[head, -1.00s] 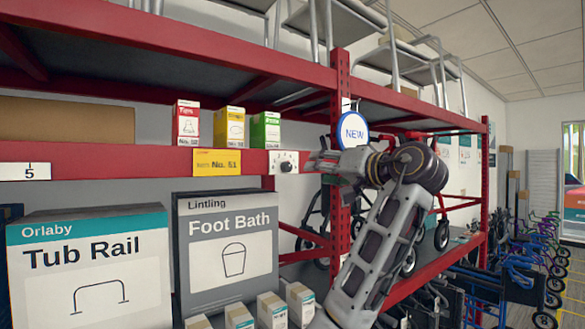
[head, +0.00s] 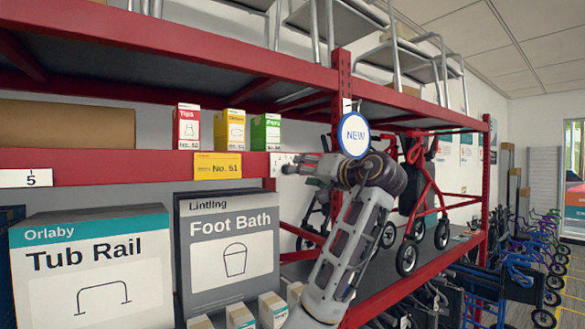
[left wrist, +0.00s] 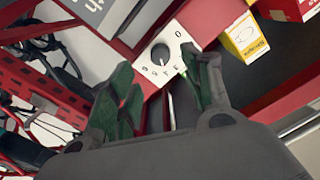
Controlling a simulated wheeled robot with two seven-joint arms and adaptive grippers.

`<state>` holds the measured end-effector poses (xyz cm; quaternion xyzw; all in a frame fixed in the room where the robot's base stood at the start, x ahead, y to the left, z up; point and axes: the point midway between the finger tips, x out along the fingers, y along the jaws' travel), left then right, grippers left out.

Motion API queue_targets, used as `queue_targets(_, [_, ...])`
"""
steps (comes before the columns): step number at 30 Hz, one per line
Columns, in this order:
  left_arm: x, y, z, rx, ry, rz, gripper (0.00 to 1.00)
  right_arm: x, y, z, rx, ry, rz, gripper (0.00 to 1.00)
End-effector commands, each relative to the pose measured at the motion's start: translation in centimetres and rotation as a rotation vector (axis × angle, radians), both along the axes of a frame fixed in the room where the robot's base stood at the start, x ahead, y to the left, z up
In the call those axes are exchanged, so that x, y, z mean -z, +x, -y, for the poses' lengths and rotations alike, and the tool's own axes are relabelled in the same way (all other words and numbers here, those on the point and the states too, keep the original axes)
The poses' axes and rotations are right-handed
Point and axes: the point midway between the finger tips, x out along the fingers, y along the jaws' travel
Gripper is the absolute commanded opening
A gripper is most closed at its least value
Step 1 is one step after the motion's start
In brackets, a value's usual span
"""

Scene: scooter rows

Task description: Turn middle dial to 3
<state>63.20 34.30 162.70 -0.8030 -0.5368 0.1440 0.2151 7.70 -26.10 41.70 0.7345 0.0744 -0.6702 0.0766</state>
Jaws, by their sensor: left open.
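One dial shows: a dark round knob (left wrist: 160,53) on a white plate (left wrist: 183,42) with printed digits. The 0 is clear; the other digits are small, and I cannot tell the setting. In the head view the plate (head: 275,160) sits on the red shelf beam, with its knob hidden behind my left gripper (head: 293,163). In the left wrist view my left gripper (left wrist: 158,80) is open, its green-lined fingers pointing at the dial. The knob appears just beyond the gap between the fingertips; I cannot tell whether they touch it. My right gripper is not in view.
A yellow label (head: 218,166) is left of the dial on the red beam (head: 100,166). Small red, yellow and green boxes (head: 230,130) stand above. A round NEW sign (head: 354,135) hangs to the right. Foot Bath (head: 228,270) and Tub Rail (head: 90,280) boxes stand below.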

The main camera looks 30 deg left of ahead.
Motion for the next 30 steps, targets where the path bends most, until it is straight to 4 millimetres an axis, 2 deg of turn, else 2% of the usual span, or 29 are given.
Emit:
queue_targets(9, [-0.2, 1.6, -3.9, -0.001, 0.0, -0.002, 0.49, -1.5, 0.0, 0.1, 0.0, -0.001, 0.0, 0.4])
queue_targets(15, [-0.1, 2.3, -5.5, 0.0, 0.0, -0.001, 0.49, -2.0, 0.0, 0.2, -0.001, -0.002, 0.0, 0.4])
queue_targets(29, [0.0, 2.6, -6.1, 0.0, 0.0, 0.0, 0.49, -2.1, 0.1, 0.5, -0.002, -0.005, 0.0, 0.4])
queue_targets(30, [0.0, 2.6, -6.1, 0.0, 0.0, 0.0, 0.44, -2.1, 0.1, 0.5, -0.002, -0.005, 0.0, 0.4])
